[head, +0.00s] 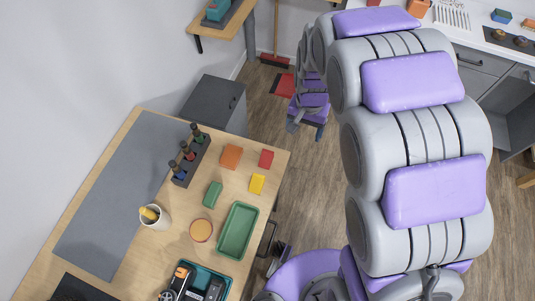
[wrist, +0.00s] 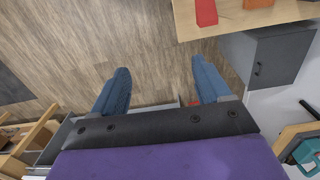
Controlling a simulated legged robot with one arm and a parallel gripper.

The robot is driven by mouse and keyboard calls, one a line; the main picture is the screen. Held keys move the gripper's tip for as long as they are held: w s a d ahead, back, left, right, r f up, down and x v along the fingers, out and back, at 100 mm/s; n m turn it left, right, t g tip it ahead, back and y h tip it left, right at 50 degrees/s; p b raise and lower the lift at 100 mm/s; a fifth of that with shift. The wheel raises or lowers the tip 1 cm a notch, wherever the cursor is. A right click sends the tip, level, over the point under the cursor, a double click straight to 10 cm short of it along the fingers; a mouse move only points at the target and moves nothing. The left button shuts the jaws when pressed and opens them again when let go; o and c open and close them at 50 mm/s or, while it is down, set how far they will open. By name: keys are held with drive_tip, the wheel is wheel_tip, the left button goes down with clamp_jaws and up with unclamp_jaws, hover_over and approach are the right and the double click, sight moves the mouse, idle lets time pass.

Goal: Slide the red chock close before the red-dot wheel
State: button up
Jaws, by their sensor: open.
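The red chock (head: 266,159) lies near the far right corner of the wooden table in the head view. It also shows in the wrist view (wrist: 206,13) at the top, on the table edge. The RC crawler (head: 194,288), dark with orange and white parts, is at the bottom of the head view and is partly cut off. I cannot make out a red dot on any of its wheels. My gripper (wrist: 160,66) is open and empty, with two blue fingers spread apart. It is over the floor, off the table and apart from the chock.
Beside the chock are orange (head: 231,157), yellow (head: 257,184) and green (head: 213,194) blocks. A green tray (head: 237,231), a round tin (head: 201,230), a mug (head: 154,217) and a bottle rack (head: 190,160) stand nearby. A grey cabinet (head: 214,103) stands behind the table.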

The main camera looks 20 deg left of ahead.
drive_tip(key=p, duration=0.1)
hover_over(268, 152)
wheel_tip(268, 152, down, 6)
drive_tip(key=f+b, duration=0.2)
drive_tip(key=f, duration=1)
drive_tip(key=shift+w, duration=0.2)
drive_tip(key=f+b, duration=0.1)
drive_tip(key=f, duration=0.1)
drive_tip(key=f+b, duration=0.1)
drive_tip(key=f, duration=0.1)
drive_tip(key=shift+s+d+f, duration=0.2)
drive_tip(key=shift+a+f, duration=0.1)
drive_tip(key=shift+f, duration=0.2)
drive_tip(key=shift+a, duration=0.3)
drive_tip(key=shift+c, duration=0.4)
drive_tip(key=shift+d, duration=0.25)
drive_tip(key=c, duration=1)
drive_tip(key=shift+a, duration=0.1)
drive_tip(key=shift+c, duration=0.2)
